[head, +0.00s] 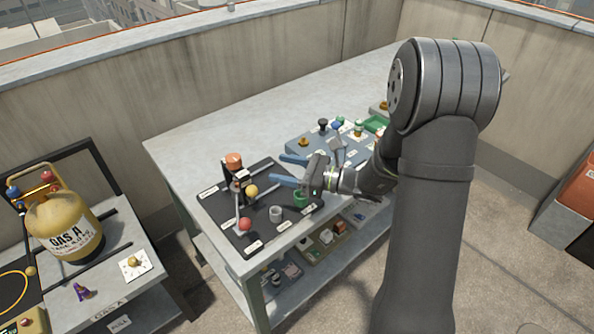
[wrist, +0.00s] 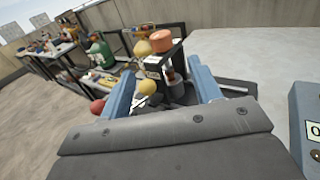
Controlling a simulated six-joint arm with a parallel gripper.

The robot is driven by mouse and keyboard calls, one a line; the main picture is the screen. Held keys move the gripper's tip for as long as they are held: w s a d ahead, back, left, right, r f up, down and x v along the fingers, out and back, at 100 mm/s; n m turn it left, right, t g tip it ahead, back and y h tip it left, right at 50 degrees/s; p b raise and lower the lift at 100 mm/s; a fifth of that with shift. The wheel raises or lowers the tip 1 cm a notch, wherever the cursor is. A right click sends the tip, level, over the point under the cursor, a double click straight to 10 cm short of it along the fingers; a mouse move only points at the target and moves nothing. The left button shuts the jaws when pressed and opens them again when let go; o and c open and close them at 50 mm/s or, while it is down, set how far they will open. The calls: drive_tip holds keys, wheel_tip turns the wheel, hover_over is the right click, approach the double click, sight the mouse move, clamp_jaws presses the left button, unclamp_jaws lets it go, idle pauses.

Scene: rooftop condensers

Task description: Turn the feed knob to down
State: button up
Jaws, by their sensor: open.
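I cannot read which control is labelled feed. A black board (head: 262,236) on the bench carries an upright black post with an orange cap (head: 234,160), and levers with a yellow ball (head: 252,191) and a red ball (head: 245,225). My gripper (head: 285,169) is open and empty above the board's right side, its blue fingers pointing left toward the post. In the wrist view the orange cap (wrist: 160,39) and yellow ball (wrist: 148,87) show beyond and between the spread fingers, apart from them. The red ball (wrist: 97,106) is outside the left finger.
A grey cup (head: 276,213) and green cup (head: 301,199) stand on the board below my gripper. Behind is a blue-grey panel (head: 300,151) with several knobs. A yellow gas tank (head: 65,226) is on the left cart. The bench's back (head: 230,120) is clear.

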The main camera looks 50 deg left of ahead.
sight(240, 160)
drive_tip(key=shift+v, duration=1.55)
drive_tip(key=shift+a, duration=0.1)
drive_tip(key=x, duration=1.7)
drive_tip(key=shift+s+a, duration=0.1)
drive_tip(key=shift+a, duration=0.05)
